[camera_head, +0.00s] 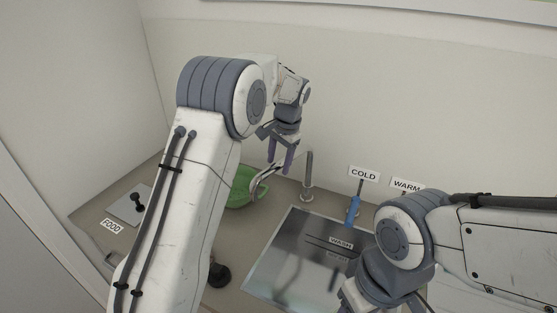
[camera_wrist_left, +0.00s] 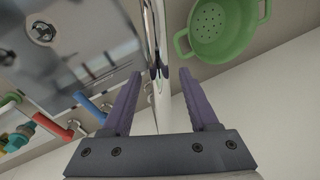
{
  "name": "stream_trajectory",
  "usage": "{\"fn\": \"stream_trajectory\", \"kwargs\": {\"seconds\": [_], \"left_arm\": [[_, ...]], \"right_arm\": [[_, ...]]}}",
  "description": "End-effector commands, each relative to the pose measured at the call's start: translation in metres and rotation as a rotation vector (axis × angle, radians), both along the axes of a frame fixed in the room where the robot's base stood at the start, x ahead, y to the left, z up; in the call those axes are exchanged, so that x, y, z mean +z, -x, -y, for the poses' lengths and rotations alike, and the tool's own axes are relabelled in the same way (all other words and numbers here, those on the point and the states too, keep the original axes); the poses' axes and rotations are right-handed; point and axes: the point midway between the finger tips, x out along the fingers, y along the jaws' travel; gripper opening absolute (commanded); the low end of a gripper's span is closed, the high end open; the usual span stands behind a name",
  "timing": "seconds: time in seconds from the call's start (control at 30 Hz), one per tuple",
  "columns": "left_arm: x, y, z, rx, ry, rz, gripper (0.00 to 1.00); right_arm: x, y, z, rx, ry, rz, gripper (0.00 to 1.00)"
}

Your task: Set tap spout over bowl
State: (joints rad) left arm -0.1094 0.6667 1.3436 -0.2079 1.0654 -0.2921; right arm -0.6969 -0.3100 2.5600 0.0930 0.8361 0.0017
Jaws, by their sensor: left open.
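The metal tap spout (camera_head: 262,177) curves down near a green bowl (camera_head: 240,186) in the head view. In the left wrist view the shiny spout (camera_wrist_left: 157,50) runs between my left fingers, with a visible gap on at least the right side. The bowl there (camera_wrist_left: 222,28) has drain holes and side handles, and lies to the right of the spout. My left gripper (camera_head: 280,155) is open around the spout, its purple fingers pointing down. My left arm hides part of the bowl in the head view. My right gripper's fingers are out of frame.
A blue handle (camera_head: 352,211) stands by the COLD sign (camera_head: 364,174), with a WARM sign (camera_head: 406,185) beside it. A plate with a black knob (camera_head: 131,207) and a FOOD label (camera_head: 111,226) lie left.

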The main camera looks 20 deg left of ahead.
Motion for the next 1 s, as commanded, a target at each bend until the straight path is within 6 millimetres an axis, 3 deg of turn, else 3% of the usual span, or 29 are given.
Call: {"fn": "stream_trajectory", "kwargs": {"seconds": [0.07, 0.17, 0.23, 0.27, 1.0], "left_arm": [[0.0000, 0.0000, 0.0001, 0.000, 0.000, 0.000, 0.60], [0.0002, 0.0000, 0.0002, 0.000, 0.000, 0.000, 0.30], [0.0003, 0.0000, 0.0002, 0.000, 0.000, 0.000, 0.03], [0.0004, 0.0000, 0.0002, 0.000, 0.000, 0.000, 0.00], [0.0013, -0.0002, 0.0005, 0.000, 0.000, 0.001, 0.00]], "right_arm": [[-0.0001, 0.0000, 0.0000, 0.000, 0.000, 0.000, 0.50], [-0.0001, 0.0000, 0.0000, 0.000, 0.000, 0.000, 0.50], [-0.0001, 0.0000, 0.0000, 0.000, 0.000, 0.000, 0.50], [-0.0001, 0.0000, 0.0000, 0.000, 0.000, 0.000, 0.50], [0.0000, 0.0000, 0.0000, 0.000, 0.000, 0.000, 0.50]]}}
